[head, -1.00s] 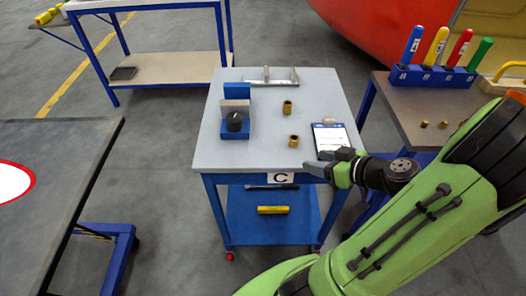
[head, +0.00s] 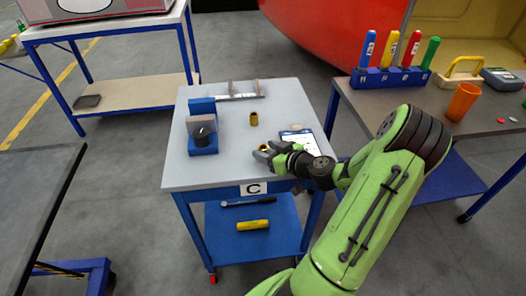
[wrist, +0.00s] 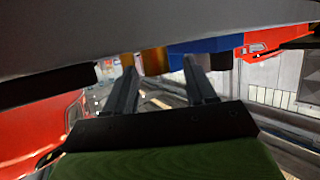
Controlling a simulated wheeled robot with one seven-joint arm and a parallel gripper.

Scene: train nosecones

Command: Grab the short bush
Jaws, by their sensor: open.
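Two brass bushes stand on the grey top of the cart marked C (head: 225,172). The far bush (head: 254,119) is clear of my gripper. The near bush (head: 263,147) is right at my gripper and partly hidden by it, so I cannot compare their heights well. My gripper (head: 263,156) is open, low over the cart top, reaching in from the right. In the wrist view, which looks upside down, a brass bush (wrist: 155,61) shows ahead in the gap between the two fingers (wrist: 160,85). I cannot tell if the fingers touch it.
A blue fixture with a black knob (head: 203,137) stands left of the bushes. A metal bracket (head: 238,92) is at the back edge. A clipboard (head: 299,138) lies beside my arm. The right table holds a blue rack of coloured handles (head: 390,78) and an orange cup (head: 463,101).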

